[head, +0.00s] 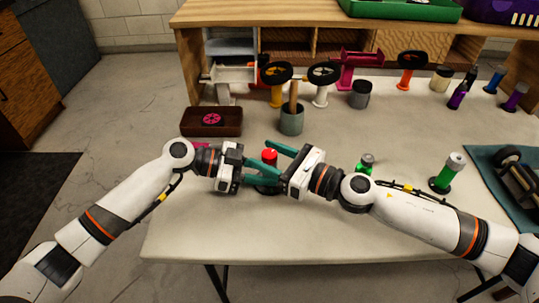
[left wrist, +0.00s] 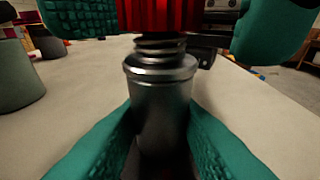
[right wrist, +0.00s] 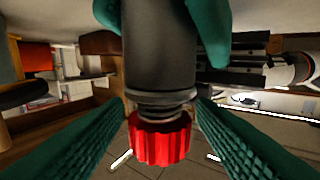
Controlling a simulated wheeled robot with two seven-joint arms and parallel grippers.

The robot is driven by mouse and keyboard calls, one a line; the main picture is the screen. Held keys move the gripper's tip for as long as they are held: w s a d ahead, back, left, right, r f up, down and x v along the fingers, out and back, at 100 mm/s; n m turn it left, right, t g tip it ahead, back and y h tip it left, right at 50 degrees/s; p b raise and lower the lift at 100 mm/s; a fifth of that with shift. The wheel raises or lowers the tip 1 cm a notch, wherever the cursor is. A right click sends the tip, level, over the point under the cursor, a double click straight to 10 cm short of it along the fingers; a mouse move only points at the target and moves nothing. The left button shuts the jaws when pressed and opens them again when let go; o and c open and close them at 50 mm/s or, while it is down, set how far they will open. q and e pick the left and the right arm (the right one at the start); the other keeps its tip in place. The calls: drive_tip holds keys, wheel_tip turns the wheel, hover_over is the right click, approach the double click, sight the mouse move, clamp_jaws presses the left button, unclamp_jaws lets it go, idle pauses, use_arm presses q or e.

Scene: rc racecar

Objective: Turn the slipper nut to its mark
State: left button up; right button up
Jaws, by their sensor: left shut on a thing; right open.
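The red ribbed slipper nut (head: 270,155) sits on the threaded top of a dark grey cylinder (left wrist: 162,100), which stands upright. My left gripper (left wrist: 160,125) is shut on the cylinder's body, below the nut. My right gripper (right wrist: 160,118) is open, with one finger on each side of the nut; gaps show between the fingers and the nut in the right wrist view, where the nut (right wrist: 160,138) appears upside down below the cylinder. In the head view the teal fingers of both grippers partly hide the cylinder. No mark on the nut can be made out.
A brown tray (head: 232,130) with a pink wheel and a grey-green cup (head: 291,122) stand behind the grippers. A green bottle (head: 447,172) and a smaller green one (head: 366,164) are to the right. Stands with wheels line the back. The table front (head: 280,235) is clear.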

drive_tip(key=shift+c, duration=0.3)
drive_tip(key=c, duration=0.9)
drive_tip(key=shift+a+m+t, duration=0.1)
drive_tip(key=shift+m+t, duration=0.2)
drive_tip(key=shift+t, duration=0.1)
drive_tip(key=m+t+h, duration=0.4)
drive_tip(key=t+h, duration=0.1)
drive_tip(key=shift+s+a+m+h, duration=0.1)
drive_tip(key=shift+m+h, duration=0.2)
drive_tip(key=m+t+h, duration=0.1)
drive_tip(key=m+h, duration=0.1)
drive_tip(key=h, duration=0.2)
drive_tip(key=m+t+h, duration=0.2)
drive_tip(key=m+h, duration=0.1)
drive_tip(key=h, duration=0.1)
drive_tip(key=shift+m+h, duration=0.3)
drive_tip(key=shift+m, duration=0.1)
drive_tip(key=o, duration=1)
drive_tip(key=shift+c, duration=0.2)
